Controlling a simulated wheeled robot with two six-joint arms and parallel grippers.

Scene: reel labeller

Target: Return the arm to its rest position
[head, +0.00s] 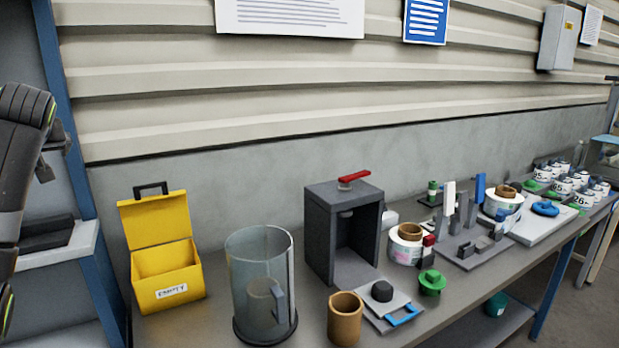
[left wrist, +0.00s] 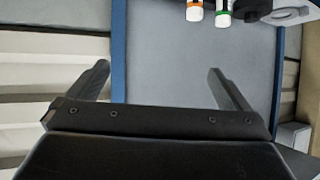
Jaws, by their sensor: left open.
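My left arm (head: 22,165) stands folded upright at the left edge of the head view, left of the table and away from everything on it. My left gripper is not clearly seen in the head view. In the left wrist view my left gripper (left wrist: 160,85) has its two fingers wide apart with nothing between them. Behind the fingers is a grey panel with a blue frame (left wrist: 118,50). My right arm and gripper are in neither view.
The table (head: 220,290) holds an open yellow box (head: 165,290), a clear cylinder (head: 258,280), a dark press with a red lever (head: 345,230), a brown cup (head: 345,318), and several reels and fixtures farther right. A shelf unit (head: 75,245) stands at the left.

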